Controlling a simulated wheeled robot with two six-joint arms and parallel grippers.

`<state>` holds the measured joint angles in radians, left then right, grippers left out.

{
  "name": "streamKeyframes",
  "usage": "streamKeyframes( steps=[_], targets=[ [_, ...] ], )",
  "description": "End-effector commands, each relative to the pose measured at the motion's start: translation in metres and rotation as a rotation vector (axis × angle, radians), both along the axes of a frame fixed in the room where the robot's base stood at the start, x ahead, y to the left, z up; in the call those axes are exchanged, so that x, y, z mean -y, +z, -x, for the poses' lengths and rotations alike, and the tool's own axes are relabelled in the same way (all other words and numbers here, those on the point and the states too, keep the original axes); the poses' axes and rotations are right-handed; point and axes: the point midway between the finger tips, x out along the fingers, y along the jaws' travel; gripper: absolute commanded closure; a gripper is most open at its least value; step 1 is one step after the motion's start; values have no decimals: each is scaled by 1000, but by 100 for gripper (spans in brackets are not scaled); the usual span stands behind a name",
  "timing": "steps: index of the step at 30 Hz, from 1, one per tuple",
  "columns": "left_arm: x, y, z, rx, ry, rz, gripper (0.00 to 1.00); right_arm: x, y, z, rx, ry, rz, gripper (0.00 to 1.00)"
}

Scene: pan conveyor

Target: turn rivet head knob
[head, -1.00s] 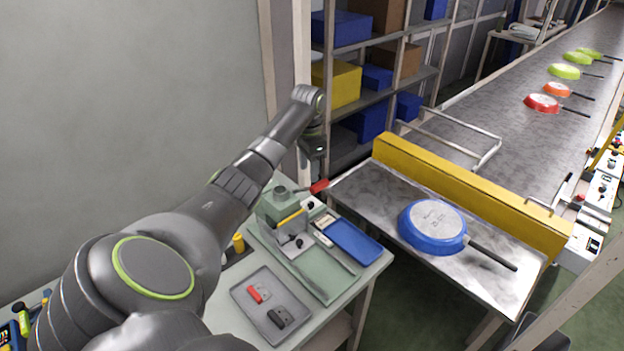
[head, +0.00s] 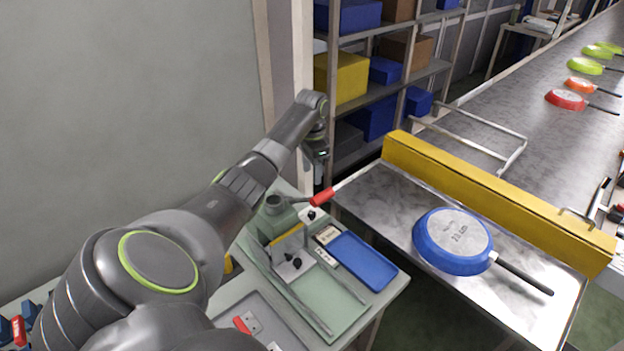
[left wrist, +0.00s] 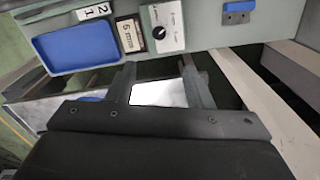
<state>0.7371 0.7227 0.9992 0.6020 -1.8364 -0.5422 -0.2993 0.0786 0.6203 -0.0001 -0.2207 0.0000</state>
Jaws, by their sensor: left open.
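The small knob (left wrist: 159,32) sits on a white panel with faint print, on the pale green bench machine in the left wrist view. In the head view it shows as a dark spot (head: 311,214) on the white panel below the red-handled lever. My left gripper (left wrist: 158,82) is open and empty. Its two fingers point toward the machine's front, with the knob beyond the gap and apart from them. In the head view my left gripper (head: 318,168) hangs above the red handle (head: 322,196). My right gripper is out of view.
A blue tray (head: 364,260) and label cards (head: 326,236) lie beside the panel. A blue pan (head: 453,240) lies upside down on the metal table, by a yellow barrier (head: 490,200). A conveyor (head: 560,130) with several pans runs behind. Shelves (head: 385,80) stand close behind the gripper.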

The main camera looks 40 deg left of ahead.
Motion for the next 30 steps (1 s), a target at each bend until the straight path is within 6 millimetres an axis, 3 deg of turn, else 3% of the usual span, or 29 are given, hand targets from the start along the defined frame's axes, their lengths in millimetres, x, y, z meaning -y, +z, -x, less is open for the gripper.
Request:
streamKeyframes(
  steps=[9, 18, 24, 30],
  targets=[
    [2, -66, 1, -5, 1, 5, 54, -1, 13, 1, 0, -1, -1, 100],
    [1, -119, 1, -3, 1, 3, 54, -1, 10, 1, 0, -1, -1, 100],
    [1, -143, 0, -2, 1, 2, 54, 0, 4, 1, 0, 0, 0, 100],
    [1, -154, 0, -2, 0, 2, 54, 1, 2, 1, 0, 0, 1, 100]
  ],
)
